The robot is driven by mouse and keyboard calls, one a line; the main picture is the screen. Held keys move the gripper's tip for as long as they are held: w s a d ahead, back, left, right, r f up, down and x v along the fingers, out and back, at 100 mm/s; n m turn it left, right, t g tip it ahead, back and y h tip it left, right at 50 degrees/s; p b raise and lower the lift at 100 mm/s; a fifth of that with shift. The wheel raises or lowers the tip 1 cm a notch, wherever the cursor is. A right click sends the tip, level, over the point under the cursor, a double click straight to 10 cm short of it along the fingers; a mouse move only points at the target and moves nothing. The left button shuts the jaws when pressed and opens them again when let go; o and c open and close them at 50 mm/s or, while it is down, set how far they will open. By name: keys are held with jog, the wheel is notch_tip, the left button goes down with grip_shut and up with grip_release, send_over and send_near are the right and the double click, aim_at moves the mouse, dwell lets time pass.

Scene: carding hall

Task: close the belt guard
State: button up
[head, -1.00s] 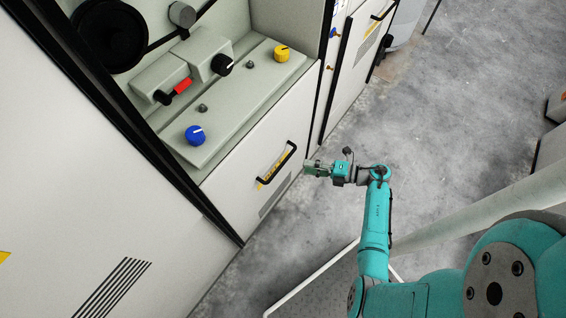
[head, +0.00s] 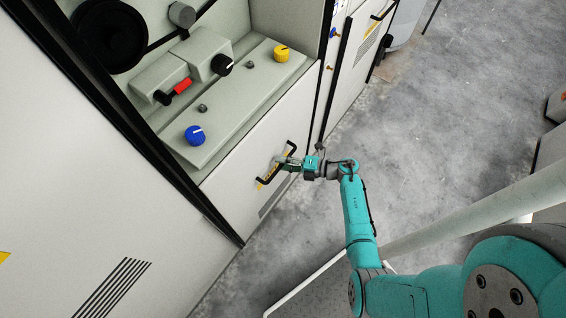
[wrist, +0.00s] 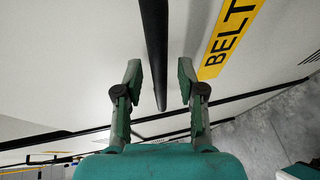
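The belt guard (head: 235,180) is a pale panel on the machine front in the head view, below an open bay. It carries a slanting black bar handle (head: 291,147) and a yellow label, which reads "BELT" in the wrist view (wrist: 230,40). The bay above is uncovered, showing a black pulley (head: 108,36) and a belt. My gripper (head: 281,161) is at the handle. In the wrist view my gripper (wrist: 158,70) is open, with the handle bar (wrist: 153,40) between its fingers and gaps on both sides.
In the bay are a blue knob (head: 195,135), a yellow knob (head: 281,53), a black knob (head: 222,65) and a red-handled switch (head: 182,86). A second cabinet (head: 350,85) stands to the right. The grey floor (head: 430,130) is open to the right of the machine.

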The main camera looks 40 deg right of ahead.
jog(key=shift+w+a, duration=0.15)
grip_shut()
